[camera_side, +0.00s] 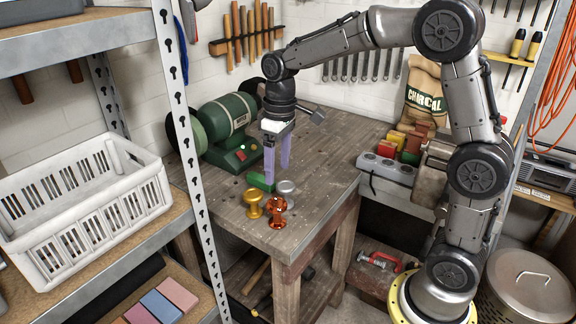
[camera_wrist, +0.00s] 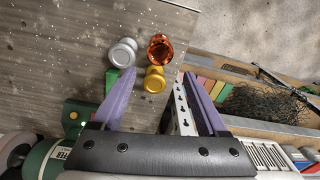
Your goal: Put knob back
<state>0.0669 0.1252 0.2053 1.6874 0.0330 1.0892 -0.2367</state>
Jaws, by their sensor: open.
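Three knobs stand close together on the wooden bench: a gold one (camera_side: 253,203), a shiny orange one (camera_side: 277,211) and a silver one (camera_side: 286,192). The wrist view shows the silver knob (camera_wrist: 122,52), the orange knob (camera_wrist: 160,48) and the gold knob (camera_wrist: 155,80). My gripper (camera_side: 277,174) has two purple fingers, spread apart and empty, pointing down above the bench just behind the knobs. In the wrist view my gripper (camera_wrist: 159,73) has the gold knob showing between its fingers. A green piece (camera_side: 261,182) lies below the fingers, partly hidden.
A green bench grinder (camera_side: 226,125) stands left of my gripper. A grey box (camera_side: 386,168) with round tops and coloured blocks (camera_side: 405,142) sit to the right. A shelf post (camera_side: 185,130) and white crate (camera_side: 85,195) are in the left foreground. The bench's right side is clear.

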